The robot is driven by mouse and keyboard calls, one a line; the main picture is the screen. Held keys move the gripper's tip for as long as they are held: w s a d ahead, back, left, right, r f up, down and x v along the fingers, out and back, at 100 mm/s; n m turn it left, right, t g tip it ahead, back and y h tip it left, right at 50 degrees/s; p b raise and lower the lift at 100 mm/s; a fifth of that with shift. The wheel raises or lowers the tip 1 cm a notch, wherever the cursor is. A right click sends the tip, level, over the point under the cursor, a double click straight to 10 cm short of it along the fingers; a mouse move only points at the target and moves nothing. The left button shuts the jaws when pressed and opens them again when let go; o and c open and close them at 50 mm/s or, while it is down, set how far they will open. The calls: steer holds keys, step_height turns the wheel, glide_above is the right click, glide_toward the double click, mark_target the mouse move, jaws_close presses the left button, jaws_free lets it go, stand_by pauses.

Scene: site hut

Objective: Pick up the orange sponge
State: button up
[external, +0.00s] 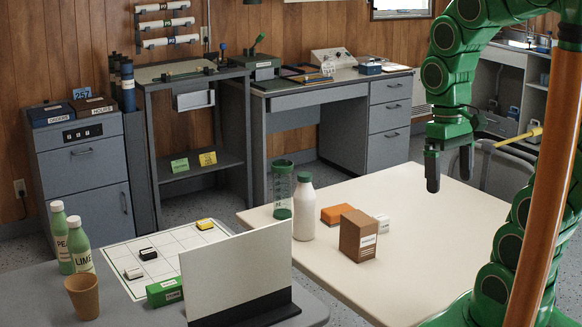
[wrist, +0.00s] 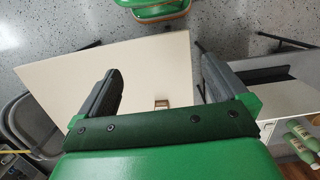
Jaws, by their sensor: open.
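The orange sponge (external: 336,214) lies flat on the pale table (external: 420,250) in the external view. A brown box (external: 358,235) stands just in front of it and partly hides its right side. My gripper (external: 449,172) hangs above the table's far right part, fingers pointing down, apart from the sponge and to its right in the picture. The fingers are spread with nothing between them. In the wrist view my gripper (wrist: 160,68) is open above the table; a small brown object shows there, and I cannot make out the sponge.
A small white box (external: 382,223) is right of the sponge. A white bottle (external: 304,208) and a green clear shaker (external: 283,190) stand to its left. A white upright panel (external: 235,270) stands on the grey table at front left. The table's front right is clear.

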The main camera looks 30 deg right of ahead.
steer(key=s, duration=0.1)
steer(key=s+f, duration=0.1)
steer(key=s, duration=0.1)
steer(key=shift+s+a, duration=0.1)
steer(key=shift+s, duration=0.15)
steer(key=shift+c, duration=0.5)
